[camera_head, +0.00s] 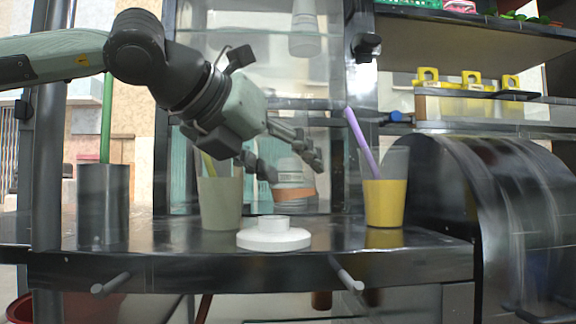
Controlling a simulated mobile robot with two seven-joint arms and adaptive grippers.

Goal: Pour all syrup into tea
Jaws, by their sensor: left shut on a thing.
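My left gripper (291,164) comes in from the upper left and points down to the right. Its fingers are closed around a pale container with an orange band (293,194), near the back of the counter. The container looks roughly upright; its contents cannot be seen. A pale green cup (220,204) with a yellow-green straw stands left of it, partly below the gripper. A yellow cup (384,204) with a purple straw stands to the right. A dark cup (103,207) with a green straw stands at the left. Which cup holds tea cannot be told. My right gripper is out of view.
A white round base with a raised ring (273,238) sits at the front middle of the dark counter (190,236). A dark curved machine housing (510,200) stands at the right. A clear panel and a metal post rise around the counter.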

